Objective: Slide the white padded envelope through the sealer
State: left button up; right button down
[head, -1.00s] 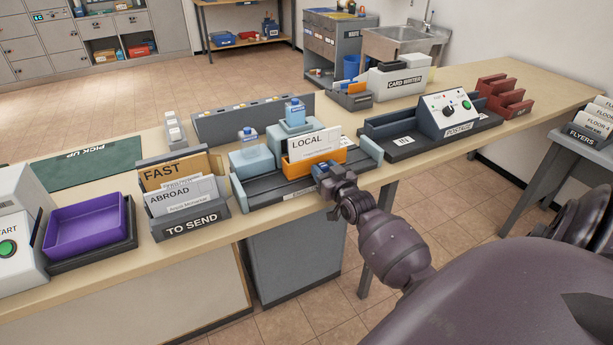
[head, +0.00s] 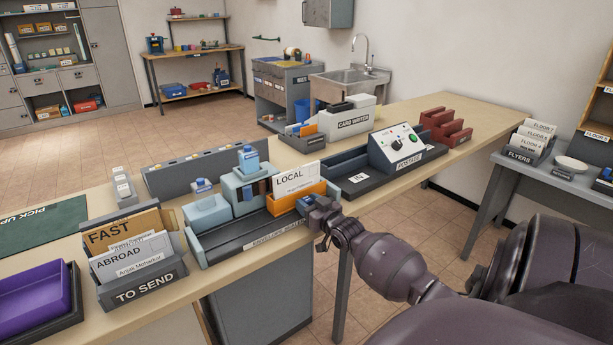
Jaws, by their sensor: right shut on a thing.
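The white padded envelope (head: 294,179), marked LOCAL, stands upright in an orange carrier (head: 284,206). The carrier sits on the dark track of the light blue sealer (head: 204,248), near its right end. The envelope is to the right of the sealer's raised block (head: 242,197), which has a blue bottle on top. My right gripper (head: 312,205) is shut at the front right of the orange carrier. Its fingertips are small and partly hidden here. My left gripper is not in view.
Left of the sealer are a TO SEND rack (head: 150,285) with envelopes and a purple tray (head: 32,303). Right of it is a dark POSTAGE machine (head: 396,148). A grey strip (head: 215,160) lies behind. Bare counter shows at the far right.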

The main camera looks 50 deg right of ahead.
jog(key=shift+d+r, duration=0.1)
jog(key=shift+d, duration=0.1)
jog(key=c, duration=0.8)
grip_release()
jog(key=shift+s+d, duration=0.1)
jog(key=shift+d, duration=0.05)
jog(key=shift+c, duration=0.2)
jog(key=shift+s, duration=0.1)
jog(key=shift+s+a, duration=0.2)
jog(key=shift+s, duration=0.05)
jog(key=p+v, duration=0.1)
jog(key=v, duration=0.9)
